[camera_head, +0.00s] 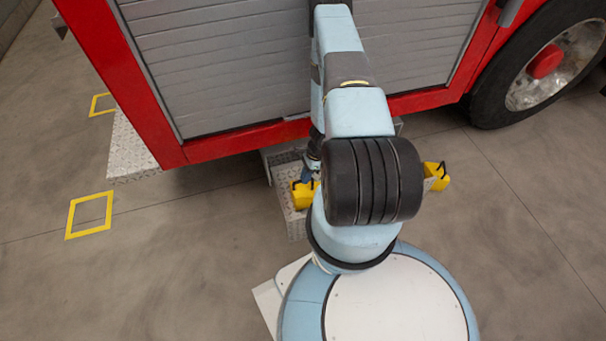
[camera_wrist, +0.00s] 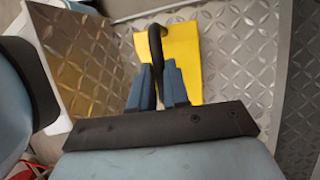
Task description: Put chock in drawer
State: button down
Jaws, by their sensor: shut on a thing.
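A yellow chock (camera_head: 303,196) with a black handle is at the drawer, left of my arm in the head view. In the wrist view the chock (camera_wrist: 184,62) lies over the tread-plate surface, and its black handle runs between my blue fingers. My gripper (camera_wrist: 160,78) is shut on that handle; in the head view my gripper (camera_head: 312,168) is partly hidden by my arm. The tread-plate drawer (camera_head: 296,226) sticks out below the red truck side; my arm hides much of it. I cannot tell whether the chock rests on the drawer floor.
A second yellow chock (camera_head: 437,174) shows right of my arm; its support is mostly hidden. A tread-plate step (camera_head: 128,150) and a wheel (camera_head: 540,70) flank the drawer area. Yellow floor squares (camera_head: 89,214) lie at left. The concrete floor at left and right is clear.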

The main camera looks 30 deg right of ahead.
jog(key=shift+f, duration=0.85)
jog(key=c, duration=1.1)
grip_release()
jog(key=v, duration=1.2)
